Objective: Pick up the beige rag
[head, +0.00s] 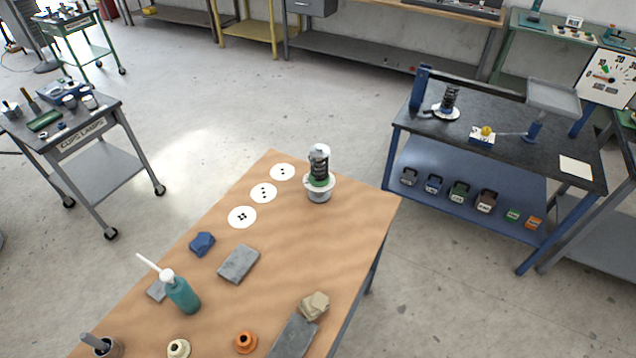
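The beige rag (314,305) is a small crumpled, folded cloth near the right edge of the wooden table (338,234). It lies at the far end of a grey flat block (293,338); I cannot tell whether it rests on the block or just touches it. Neither of my grippers is in the head view.
A teal pump bottle (182,295), a grey slab (239,264), a blue rag (202,243) and an orange ring-shaped part (245,342) stand near the rag. A spring assembly (319,175) stands at the far end. Bare wood lies beyond the rag.

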